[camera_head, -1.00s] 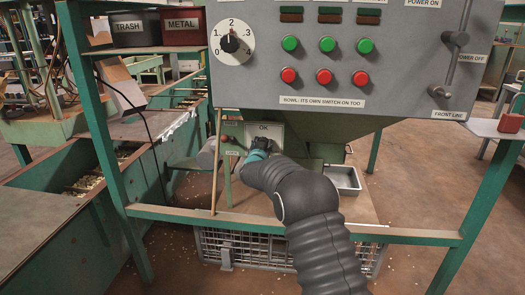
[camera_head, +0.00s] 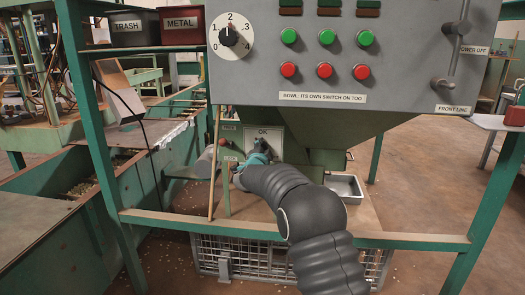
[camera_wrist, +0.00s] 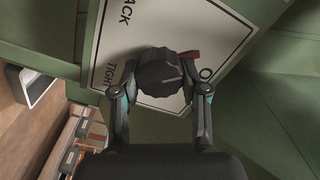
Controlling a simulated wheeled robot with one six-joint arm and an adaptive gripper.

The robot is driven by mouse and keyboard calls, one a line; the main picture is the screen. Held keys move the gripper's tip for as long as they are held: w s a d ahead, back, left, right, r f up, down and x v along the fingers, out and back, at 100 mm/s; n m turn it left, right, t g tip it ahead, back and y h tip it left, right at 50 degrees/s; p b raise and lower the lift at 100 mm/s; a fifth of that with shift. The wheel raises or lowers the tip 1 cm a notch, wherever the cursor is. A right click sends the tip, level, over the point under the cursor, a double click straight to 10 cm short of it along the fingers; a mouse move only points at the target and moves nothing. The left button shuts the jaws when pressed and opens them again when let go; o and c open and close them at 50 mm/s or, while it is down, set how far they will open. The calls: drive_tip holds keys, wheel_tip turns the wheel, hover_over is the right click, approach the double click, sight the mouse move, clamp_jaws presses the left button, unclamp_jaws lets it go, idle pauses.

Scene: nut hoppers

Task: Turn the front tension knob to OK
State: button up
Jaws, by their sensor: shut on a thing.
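The front tension knob (camera_wrist: 158,72) is black and ridged, on a white plate (camera_wrist: 222,28) in the wrist view. Its red pointer (camera_wrist: 190,56) sticks out to the upper right, beside the partly covered "O" of a label. "TIGHT" and a cut-off "ACK" are on the plate's left side. My gripper (camera_wrist: 157,78) is shut on the knob, one finger on each side. In the head view the plate (camera_head: 277,133) shows "OK" at its top, and my gripper (camera_head: 261,152) hides most of the knob.
The grey control panel (camera_head: 400,85) hangs above my gripper. A green frame rail (camera_head: 400,241) crosses below, in front of the wire cage (camera_head: 260,262). A thin wooden stick (camera_head: 214,170) stands left of the plate. A metal tray (camera_head: 345,187) is on the right.

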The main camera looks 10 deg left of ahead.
drive_tip(key=m, duration=0.4)
drive_tip(key=shift+f, duration=0.1)
drive_tip(key=shift+m, duration=2.1)
drive_tip(key=shift+f, duration=0.1)
drive_tip(key=o, duration=1.1)
drive_tip(key=shift+d, duration=0.1)
drive_tip(key=shift+o, duration=0.2)
drive_tip(key=s, duration=1.2)
drive_tip(key=shift+a, duration=0.25)
